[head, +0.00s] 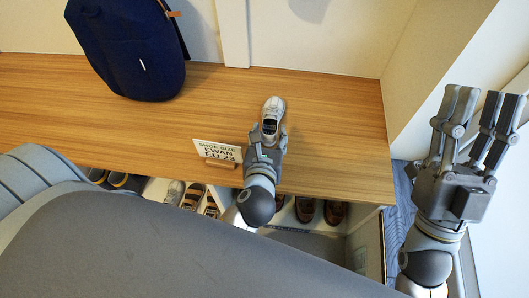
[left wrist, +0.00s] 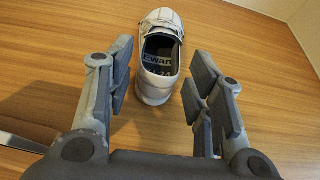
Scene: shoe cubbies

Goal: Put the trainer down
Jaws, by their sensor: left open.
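The white-grey trainer (head: 273,108) sits upright on the wooden bench top (head: 330,130), its toe pointing away from me. In the left wrist view the trainer (left wrist: 161,58) shows a dark insole with "Ewan" and a partly readable number. My left gripper (head: 267,143) is open at the heel end of the trainer. In the left wrist view the fingers of my left gripper (left wrist: 160,88) stand apart on either side of the heel, with visible gaps. My right gripper (head: 471,120) is open and empty, off the bench's right end.
A sign (head: 217,151) reading "SHOE SIZE EWAN EU 24" stands at the bench's front edge, left of my left gripper. A dark blue backpack (head: 128,50) stands at the back left. Cubbies below hold brown shoes (head: 305,209) and others. The bench right of the trainer is clear.

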